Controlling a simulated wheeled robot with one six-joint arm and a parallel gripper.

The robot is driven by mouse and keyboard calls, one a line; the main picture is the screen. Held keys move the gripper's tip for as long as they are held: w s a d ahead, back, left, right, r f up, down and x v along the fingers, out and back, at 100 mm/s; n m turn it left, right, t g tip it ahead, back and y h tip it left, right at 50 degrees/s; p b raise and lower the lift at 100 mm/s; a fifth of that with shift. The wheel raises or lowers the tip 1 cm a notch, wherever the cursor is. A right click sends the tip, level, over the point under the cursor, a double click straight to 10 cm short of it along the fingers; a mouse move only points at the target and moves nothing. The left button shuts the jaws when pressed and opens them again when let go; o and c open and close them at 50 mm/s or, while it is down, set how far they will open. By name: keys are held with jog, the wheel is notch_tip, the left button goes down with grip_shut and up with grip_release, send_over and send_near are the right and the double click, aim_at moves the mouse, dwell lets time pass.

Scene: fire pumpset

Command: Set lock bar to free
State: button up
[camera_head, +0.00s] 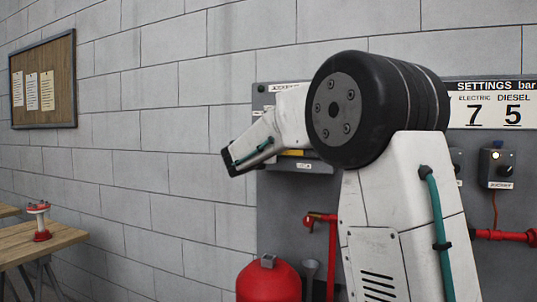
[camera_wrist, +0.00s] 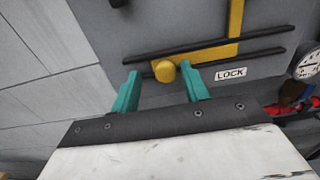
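The yellow lock bar (camera_wrist: 236,20) is on the grey panel in the wrist view, with an upright arm and a level part between two black rails. A white LOCK label (camera_wrist: 230,74) is to the right of the knob. My gripper (camera_wrist: 162,82) is open, its teal fingers apart on either side of the knob in the picture. I cannot tell whether they touch it. In the head view my arm hides most of the bar; a small yellow piece (camera_head: 292,152) shows below my forearm.
A round gauge (camera_wrist: 308,64) and red pipework (camera_wrist: 296,97) are at right in the wrist view. In the head view, a red tank (camera_head: 268,283) stands below my arm, a switch box (camera_head: 497,166) is at right, and a wooden table (camera_head: 40,243) is at left.

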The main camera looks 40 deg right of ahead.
jog(key=shift+d, duration=0.15)
jog(key=v, duration=0.8)
dwell(0.5)
